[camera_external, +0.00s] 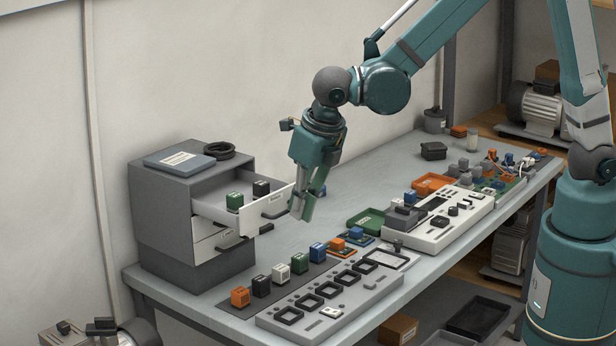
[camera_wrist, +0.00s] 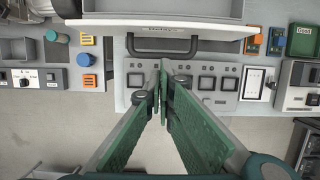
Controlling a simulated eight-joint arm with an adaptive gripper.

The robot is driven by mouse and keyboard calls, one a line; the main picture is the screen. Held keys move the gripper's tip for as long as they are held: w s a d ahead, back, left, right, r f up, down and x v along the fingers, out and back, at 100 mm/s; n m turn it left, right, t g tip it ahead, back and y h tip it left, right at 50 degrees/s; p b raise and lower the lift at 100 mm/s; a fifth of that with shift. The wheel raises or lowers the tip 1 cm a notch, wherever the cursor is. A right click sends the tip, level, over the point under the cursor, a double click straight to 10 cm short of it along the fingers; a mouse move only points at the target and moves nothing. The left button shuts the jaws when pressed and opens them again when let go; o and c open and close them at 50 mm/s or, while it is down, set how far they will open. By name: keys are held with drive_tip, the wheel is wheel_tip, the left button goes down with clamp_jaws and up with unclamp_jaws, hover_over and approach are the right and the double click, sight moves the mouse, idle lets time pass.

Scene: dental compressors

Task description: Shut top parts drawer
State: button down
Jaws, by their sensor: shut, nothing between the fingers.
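The grey drawer cabinet (camera_external: 158,212) stands at the left end of the bench. Its top drawer (camera_external: 262,213) is pulled out, with a green block (camera_external: 235,201) and a black block (camera_external: 261,188) inside. In the wrist view, the drawer's pale front (camera_wrist: 100,27) and dark handle (camera_wrist: 162,51) show at the top. My gripper (camera_external: 300,207) is shut and empty, pointing down just in front of the drawer front. In the wrist view its fingertips (camera_wrist: 162,80) appear below the handle. I cannot tell whether they touch the drawer.
A lower drawer (camera_external: 212,243) is also slightly out. A row of coloured blocks (camera_external: 282,272) and a grey panel with square sockets (camera_external: 330,295) lie in front. A green tray (camera_external: 366,219) and white control unit (camera_external: 440,222) stand to the right. A blue folder (camera_external: 180,160) lies on the cabinet.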

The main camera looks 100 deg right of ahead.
drive_tip(key=w+d+b, duration=0.3)
drive_tip(key=w+d, duration=0.8)
drive_tip(key=shift+w+d, duration=0.25)
idle(0.3)
drive_tip(key=shift+s+a+r, duration=0.15)
drive_tip(key=shift+s+a, duration=0.4)
drive_tip(key=shift+a, duration=0.05)
drive_tip(key=shift+s+a+r, duration=0.6)
drive_tip(key=shift+s+a, duration=0.25)
drive_tip(key=shift+s, duration=0.1)
drive_tip(key=v, duration=0.9)
drive_tip(key=shift+r, duration=0.2)
